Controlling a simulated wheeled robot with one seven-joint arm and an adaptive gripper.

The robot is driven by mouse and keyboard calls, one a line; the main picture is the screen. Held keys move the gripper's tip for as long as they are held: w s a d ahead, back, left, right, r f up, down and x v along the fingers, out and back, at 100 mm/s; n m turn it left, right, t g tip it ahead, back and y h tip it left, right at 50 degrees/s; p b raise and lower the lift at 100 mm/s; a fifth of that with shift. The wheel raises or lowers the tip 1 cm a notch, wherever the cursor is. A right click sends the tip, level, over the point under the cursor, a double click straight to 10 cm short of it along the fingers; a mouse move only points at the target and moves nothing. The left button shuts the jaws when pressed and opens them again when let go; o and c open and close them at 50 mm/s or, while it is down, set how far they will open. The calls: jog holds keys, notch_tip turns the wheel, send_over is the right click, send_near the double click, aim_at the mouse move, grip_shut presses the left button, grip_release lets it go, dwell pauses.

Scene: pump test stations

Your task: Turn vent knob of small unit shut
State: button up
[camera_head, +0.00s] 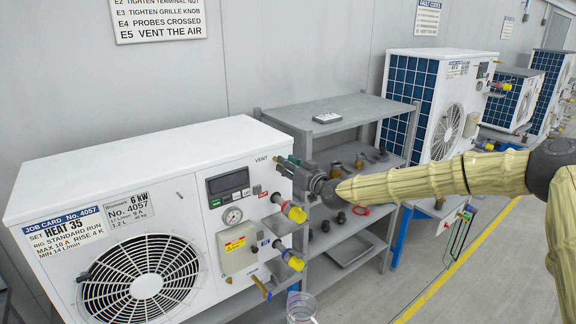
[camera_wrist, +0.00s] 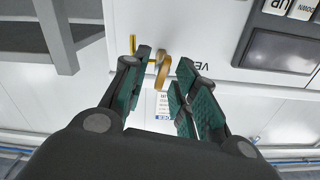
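The small unit (camera_head: 60,185) is the white box marked 6 kW at the left of the head view, with a fan grille and a control panel. My gripper (camera_head: 284,166) is at the upper right of its panel side, beside the printed word VENT. In the wrist view the brass vent knob (camera_wrist: 163,72) shows between the fingertips of my gripper (camera_wrist: 165,62). The fingers are apart, with a visible gap to the knob on the right side; contact on the left cannot be told.
A pressure gauge (camera_head: 232,216) and yellow-capped valves (camera_head: 295,213) sit below the gripper on the panel. A grey shelf rack (camera_head: 345,108) with small fittings stands close behind on the right. A larger white unit (camera_head: 440,62) is farther back.

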grip_shut()
jog(key=shift+f+b, duration=0.1)
jog(key=shift+b, duration=0.45)
jog(key=m+b, duration=0.5)
jog(key=b, duration=0.1)
jog(key=m+b, duration=0.5)
jog(key=b, duration=0.2)
jog(key=m+b, duration=0.5)
jog(key=b, duration=0.2)
jog(key=shift+w+d+f, duration=0.15)
jog(key=shift+d+f, duration=0.05)
jog(key=shift+d, duration=0.05)
jog(key=shift+r+m, duration=0.1)
jog(key=shift+m, duration=0.3)
